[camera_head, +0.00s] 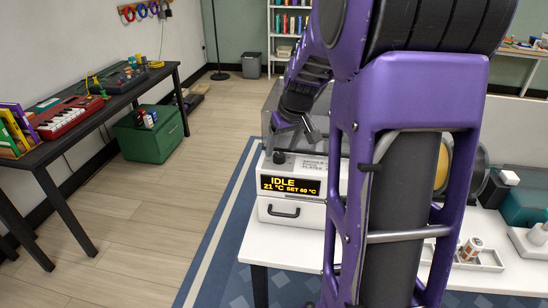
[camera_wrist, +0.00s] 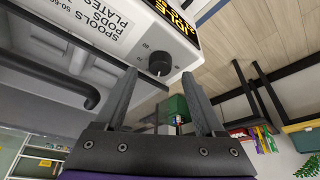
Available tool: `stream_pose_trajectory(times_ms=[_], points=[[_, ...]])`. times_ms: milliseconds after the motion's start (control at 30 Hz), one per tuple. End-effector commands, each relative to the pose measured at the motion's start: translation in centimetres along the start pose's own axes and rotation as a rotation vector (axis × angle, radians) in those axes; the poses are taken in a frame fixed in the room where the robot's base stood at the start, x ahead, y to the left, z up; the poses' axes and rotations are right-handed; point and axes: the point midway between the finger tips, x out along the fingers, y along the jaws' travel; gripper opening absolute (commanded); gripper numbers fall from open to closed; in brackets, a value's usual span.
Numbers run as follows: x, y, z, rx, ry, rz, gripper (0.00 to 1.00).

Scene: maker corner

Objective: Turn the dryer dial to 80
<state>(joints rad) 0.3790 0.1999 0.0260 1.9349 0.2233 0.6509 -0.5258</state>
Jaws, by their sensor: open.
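The dryer (camera_head: 292,209) is a white box on a white table, with a display reading "IDLE 21 °C SET 60 °C". Its dark round dial (camera_head: 279,158) sits on the top, above the display. In the wrist view the dial (camera_wrist: 160,63) shows near the display's edge, beside printed text. My gripper (camera_head: 293,132) is above the dryer top, near the dial. In the wrist view its two fingers (camera_wrist: 160,74) are open and spread, with the dial seen between their tips. I see no contact with the dial.
My purple arm hides part of the dryer and table. A clear cover (camera_head: 271,105) rises behind the dial. A small container (camera_head: 470,249) stands in a white tray to the right. A green box (camera_head: 151,133) is on the floor left; the wood floor between is clear.

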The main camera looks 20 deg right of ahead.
Motion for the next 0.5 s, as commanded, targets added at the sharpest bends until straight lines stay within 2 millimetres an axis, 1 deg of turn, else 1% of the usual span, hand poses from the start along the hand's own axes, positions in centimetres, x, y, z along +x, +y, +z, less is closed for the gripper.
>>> stream_pose_trajectory(times_ms=[33, 200, 500], points=[[1.1, 0.1, 0.6, 0.001, -0.001, 0.0, 0.71], [2.1, 0.3, 1.1, 0.0, 0.0, 0.0, 0.71], [2.2, 0.3, 1.2, 0.0, 0.0, 0.0, 0.71]])
